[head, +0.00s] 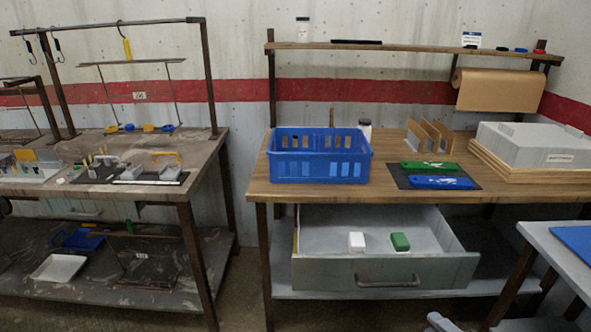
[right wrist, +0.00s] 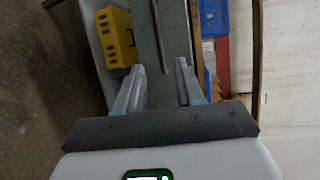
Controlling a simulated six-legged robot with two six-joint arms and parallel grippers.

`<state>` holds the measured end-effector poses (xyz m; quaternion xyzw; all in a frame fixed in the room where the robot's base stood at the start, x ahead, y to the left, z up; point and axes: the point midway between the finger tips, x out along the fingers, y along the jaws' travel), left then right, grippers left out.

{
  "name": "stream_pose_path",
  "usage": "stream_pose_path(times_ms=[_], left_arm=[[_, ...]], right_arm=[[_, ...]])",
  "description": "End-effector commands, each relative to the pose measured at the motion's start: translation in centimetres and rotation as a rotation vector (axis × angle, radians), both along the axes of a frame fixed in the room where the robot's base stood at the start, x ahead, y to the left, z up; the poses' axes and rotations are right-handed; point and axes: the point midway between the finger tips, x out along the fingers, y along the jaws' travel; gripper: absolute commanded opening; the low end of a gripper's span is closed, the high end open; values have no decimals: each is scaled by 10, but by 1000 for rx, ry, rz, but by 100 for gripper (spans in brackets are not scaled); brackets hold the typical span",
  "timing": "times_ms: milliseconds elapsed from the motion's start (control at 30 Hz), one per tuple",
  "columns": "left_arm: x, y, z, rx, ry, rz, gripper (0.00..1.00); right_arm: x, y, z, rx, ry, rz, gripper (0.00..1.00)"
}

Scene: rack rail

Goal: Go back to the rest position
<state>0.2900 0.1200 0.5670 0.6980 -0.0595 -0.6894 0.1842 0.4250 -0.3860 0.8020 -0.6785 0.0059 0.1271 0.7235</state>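My right gripper (right wrist: 160,66) shows in the right wrist view with its two fingers apart and nothing between them. A long grey-green panel with a dark bar handle (right wrist: 158,38) lies beyond the fingertips; I see no contact with it. In the head view only a pale bit of what looks like my right gripper (head: 441,322) shows at the bottom edge, in front of the open drawer (head: 330,270). The drawer holds a white block (head: 356,241) and a green block (head: 400,242). My left gripper is not in view.
A blue crate (head: 318,168) stands on the wooden bench (head: 390,190). Green (head: 428,166) and blue (head: 440,182) tools lie on a dark mat. A grey side table (head: 555,250) stands at right. A yellow slotted box (right wrist: 117,36) shows beside the panel. A gap separates the two benches.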

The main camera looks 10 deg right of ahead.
Motion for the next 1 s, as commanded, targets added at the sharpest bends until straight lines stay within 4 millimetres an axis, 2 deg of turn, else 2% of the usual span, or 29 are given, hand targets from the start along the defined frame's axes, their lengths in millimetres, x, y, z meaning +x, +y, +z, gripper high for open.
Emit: stream_pose_path(times_ms=[67,133,167,200,233,300,333,400,433,500,600,700,833,1000], left_arm=[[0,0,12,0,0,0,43],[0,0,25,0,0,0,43],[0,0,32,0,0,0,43],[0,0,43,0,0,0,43],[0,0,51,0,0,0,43],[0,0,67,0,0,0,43],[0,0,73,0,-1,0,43],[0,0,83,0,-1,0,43],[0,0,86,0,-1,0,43],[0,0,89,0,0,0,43],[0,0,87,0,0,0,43],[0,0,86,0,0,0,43],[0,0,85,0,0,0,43],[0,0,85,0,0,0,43]], right_arm=[[12,26,12,20,-8,67,37],[26,68,17,62,-4,164,37],[32,91,20,90,4,208,37],[39,125,20,135,34,258,37],[42,151,15,160,79,286,37],[40,206,-11,109,211,345,37],[33,226,-25,53,274,375,37],[5,263,-62,-123,432,469,37],[-10,273,-78,-206,494,518,37],[-47,284,-108,-381,624,639,37],[-93,277,-138,-565,761,803,37],[-119,269,-147,-680,814,950,37],[-134,266,-149,-772,792,1102,37],[-136,267,-149,-823,749,1165,37]])
